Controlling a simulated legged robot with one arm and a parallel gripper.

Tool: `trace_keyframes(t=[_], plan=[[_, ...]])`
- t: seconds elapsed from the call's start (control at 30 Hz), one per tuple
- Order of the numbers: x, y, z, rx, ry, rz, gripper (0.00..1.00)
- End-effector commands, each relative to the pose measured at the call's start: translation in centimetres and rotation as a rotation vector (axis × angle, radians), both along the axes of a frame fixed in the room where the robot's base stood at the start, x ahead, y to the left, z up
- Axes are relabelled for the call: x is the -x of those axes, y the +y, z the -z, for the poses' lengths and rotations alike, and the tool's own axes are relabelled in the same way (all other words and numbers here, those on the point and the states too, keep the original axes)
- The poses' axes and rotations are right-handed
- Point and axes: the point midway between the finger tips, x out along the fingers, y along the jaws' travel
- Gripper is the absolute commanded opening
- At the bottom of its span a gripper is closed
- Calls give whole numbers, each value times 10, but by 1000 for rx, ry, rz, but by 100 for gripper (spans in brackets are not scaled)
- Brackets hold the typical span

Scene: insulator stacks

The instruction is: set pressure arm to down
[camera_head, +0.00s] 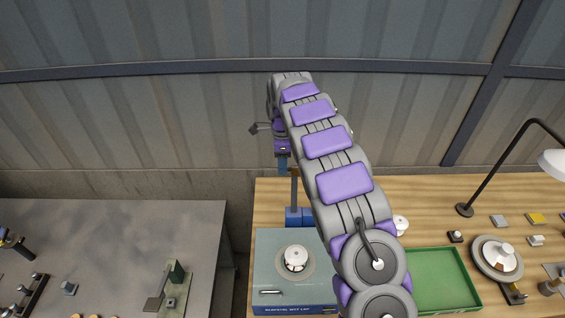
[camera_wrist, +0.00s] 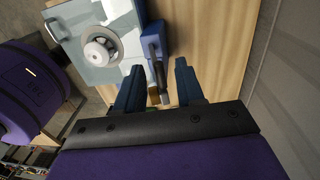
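The pressure arm (camera_head: 294,192) is a slim dark bar standing upright from a blue block (camera_head: 298,216) at the back of a grey-blue box (camera_head: 267,238). A white insulator piece (camera_head: 296,257) sits on a round disc on the box top. My gripper (camera_head: 283,168) is near the bar's upper end, partly hidden by my own arm. In the wrist view my gripper (camera_wrist: 160,64) has its two blue fingers apart. The pressure arm (camera_wrist: 155,62) shows between them, closer to the left finger. I cannot tell whether they touch.
The box stands on a wooden table (camera_head: 430,204). A green tray (camera_head: 438,277) lies to its right, with a lamp (camera_head: 490,185) and a disc insulator (camera_head: 497,256) beyond. A grey table (camera_head: 120,230) is at the left. A corrugated wall (camera_head: 180,120) rises behind.

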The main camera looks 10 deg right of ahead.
Motion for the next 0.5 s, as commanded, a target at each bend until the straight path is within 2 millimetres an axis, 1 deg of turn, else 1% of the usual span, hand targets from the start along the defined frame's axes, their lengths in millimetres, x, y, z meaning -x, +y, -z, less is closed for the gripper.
trace_keyframes(t=[0.1,0.37,0.5], plan=[[0,0,4,0,-1,1,38],[0,0,4,0,-1,1,37],[0,0,4,0,-1,1,24]])
